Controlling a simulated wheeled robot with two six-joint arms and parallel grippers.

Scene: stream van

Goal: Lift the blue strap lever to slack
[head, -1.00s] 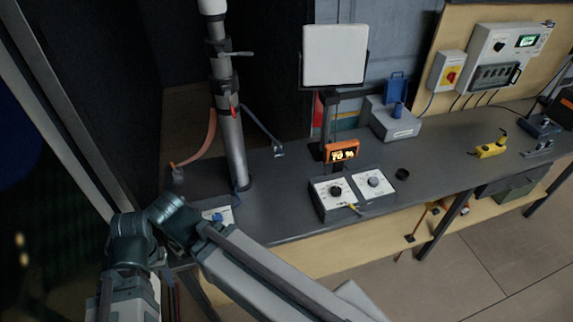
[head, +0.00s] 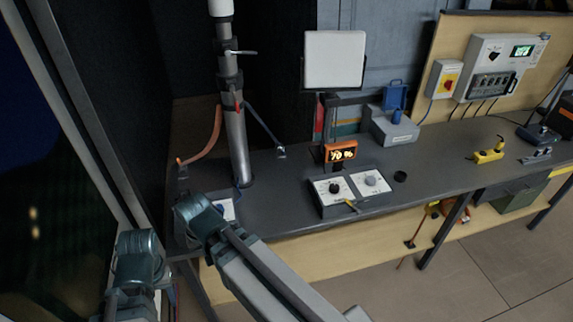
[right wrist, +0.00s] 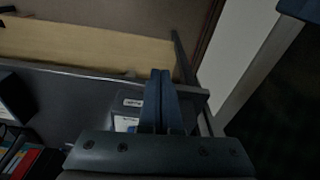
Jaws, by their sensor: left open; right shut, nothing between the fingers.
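A blue strap (head: 263,124) slants down from the grey mast (head: 236,140) to a small metal fitting (head: 281,152) on the bench; the lever is too small to tell apart there. My left arm is at the lower left of the head view, apart from the strap; its fingertips cannot be made out. In the right wrist view my right gripper (right wrist: 160,100) is shut and empty, its dark blue fingers together above the bench's end. A grey box with a white label (right wrist: 128,112) is beside the fingers. I cannot tell whether they touch it.
An orange strap (head: 213,137) runs from the mast to the bench's left end. A control box with two dials (head: 350,190) and an orange display (head: 341,153) stand right of the mast. A square white panel (head: 335,60) rises behind. The dark bench top (head: 278,195) has free room near the mast.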

